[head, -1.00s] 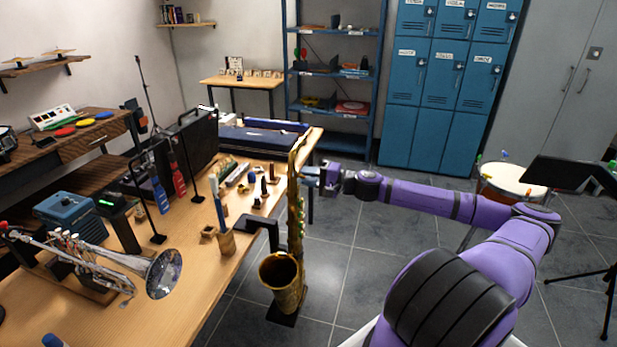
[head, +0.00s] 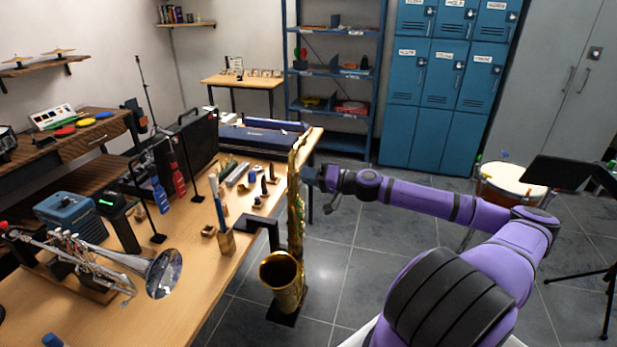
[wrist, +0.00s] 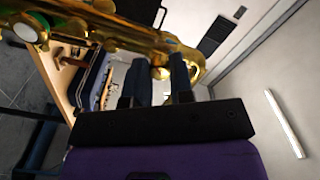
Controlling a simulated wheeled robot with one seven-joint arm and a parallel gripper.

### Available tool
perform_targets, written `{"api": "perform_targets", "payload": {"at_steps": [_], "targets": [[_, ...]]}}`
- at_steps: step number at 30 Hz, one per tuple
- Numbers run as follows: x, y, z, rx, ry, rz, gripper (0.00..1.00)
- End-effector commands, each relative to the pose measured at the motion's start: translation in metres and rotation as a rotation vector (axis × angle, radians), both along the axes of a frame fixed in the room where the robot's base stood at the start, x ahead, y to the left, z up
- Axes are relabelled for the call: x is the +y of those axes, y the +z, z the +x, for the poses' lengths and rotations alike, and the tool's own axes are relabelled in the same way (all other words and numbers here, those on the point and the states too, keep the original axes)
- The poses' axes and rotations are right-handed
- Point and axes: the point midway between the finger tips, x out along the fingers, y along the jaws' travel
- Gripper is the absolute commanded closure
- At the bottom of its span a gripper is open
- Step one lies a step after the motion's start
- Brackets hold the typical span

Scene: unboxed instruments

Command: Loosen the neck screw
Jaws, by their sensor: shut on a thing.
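A brass saxophone (head: 283,271) stands upright on a dark base at the table's right edge, its bell low and its neck up top. My gripper (head: 306,173) reaches in from the right at the upper end of the saxophone body. In the wrist view, the two dark fingers (wrist: 157,80) are shut on a small brass neck screw (wrist: 160,72) beside the saxophone tube (wrist: 120,32). The screw is mostly hidden between the fingertips. In the head view the screw is too small to make out.
The wooden table (head: 190,287) holds a silver trumpet (head: 163,273), a cup of tools (head: 226,241), small parts, and cases. A drum (head: 513,182) and a black music stand (head: 570,173) are at the right. The floor right of the saxophone is clear.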

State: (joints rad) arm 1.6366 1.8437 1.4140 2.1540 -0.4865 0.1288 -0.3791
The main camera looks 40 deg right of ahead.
Motion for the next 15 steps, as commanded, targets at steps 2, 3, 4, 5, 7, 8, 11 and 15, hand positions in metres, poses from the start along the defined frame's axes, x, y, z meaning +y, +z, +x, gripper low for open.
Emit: {"api": "perform_targets", "payload": {"at_steps": [2,3,4,5,7,8,11,15], "targets": [[0.0002,-0.0018,-0.0006,-0.001,0.001,-0.004,1.0],[0.0002,-0.0019,-0.0007,-0.002,0.002,-0.006,1.0],[0.0002,-0.0019,-0.0007,-0.002,0.002,-0.006,1.0],[0.0002,-0.0019,-0.0007,-0.002,0.002,-0.007,1.0],[0.0002,-0.002,-0.0006,-0.002,0.002,-0.007,1.0],[0.0002,-0.002,-0.0006,-0.002,0.002,-0.007,1.0],[0.0002,-0.002,-0.0007,-0.001,0.001,-0.007,1.0],[0.0002,-0.0019,-0.0007,-0.002,0.002,-0.006,0.62]]}}
